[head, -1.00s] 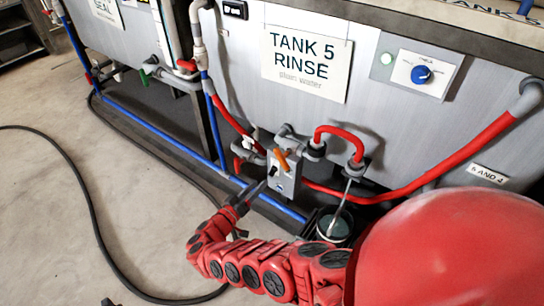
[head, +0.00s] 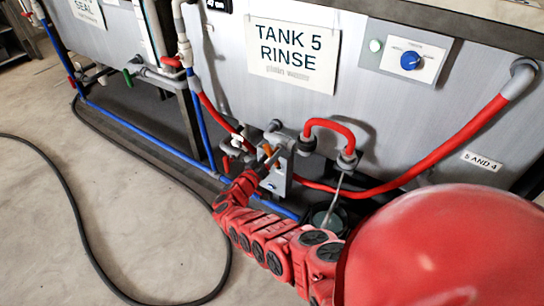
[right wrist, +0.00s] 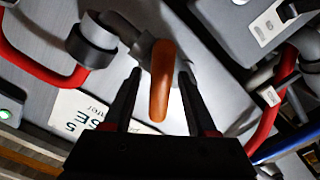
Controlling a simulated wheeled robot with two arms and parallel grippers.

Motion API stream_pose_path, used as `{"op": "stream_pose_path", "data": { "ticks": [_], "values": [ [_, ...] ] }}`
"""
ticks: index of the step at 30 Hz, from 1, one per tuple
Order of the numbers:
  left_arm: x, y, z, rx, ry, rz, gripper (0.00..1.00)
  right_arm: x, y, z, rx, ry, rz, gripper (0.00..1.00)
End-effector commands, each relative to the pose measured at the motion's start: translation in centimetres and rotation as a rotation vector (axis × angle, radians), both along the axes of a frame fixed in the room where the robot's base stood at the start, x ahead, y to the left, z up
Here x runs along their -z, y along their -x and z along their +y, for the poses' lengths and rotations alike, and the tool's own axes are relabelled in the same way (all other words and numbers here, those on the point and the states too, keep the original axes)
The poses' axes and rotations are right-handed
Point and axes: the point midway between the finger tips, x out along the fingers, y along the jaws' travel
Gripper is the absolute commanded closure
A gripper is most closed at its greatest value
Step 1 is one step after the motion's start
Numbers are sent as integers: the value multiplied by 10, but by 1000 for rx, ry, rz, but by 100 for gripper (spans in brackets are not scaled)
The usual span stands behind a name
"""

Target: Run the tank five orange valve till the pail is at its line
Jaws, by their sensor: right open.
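The orange valve handle (head: 268,147) sits on a grey valve body under the tank 5 sign. In the right wrist view the handle (right wrist: 162,80) points down the picture between the two dark fingers. My right gripper (head: 268,159) is at the handle; its fingers (right wrist: 158,75) are open on either side, with a gap showing on both sides. The pail (head: 328,220) stands on the floor below the spout, right of the valve. It is partly hidden by my right arm, and I cannot make out its line or level. My left gripper is not in view.
The tank 5 wall with its sign (head: 293,52) and a blue knob (head: 410,61) rises behind. Red hoses (head: 440,155) and blue pipes (head: 150,137) run close around the valve. A black cable (head: 82,225) lies on the otherwise clear floor at left.

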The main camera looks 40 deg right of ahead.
Motion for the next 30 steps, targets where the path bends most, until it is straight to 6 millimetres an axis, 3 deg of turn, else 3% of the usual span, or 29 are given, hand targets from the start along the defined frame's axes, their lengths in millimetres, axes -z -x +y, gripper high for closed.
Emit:
{"op": "stream_pose_path", "data": {
  "ticks": [4,13,30],
  "values": [
    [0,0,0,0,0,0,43,0,0,0,-1,-1,0,46],
    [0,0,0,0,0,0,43,0,0,1,-1,-1,0,100],
    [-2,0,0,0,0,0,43,1,0,1,-3,-40,-88,100]
  ]
}}
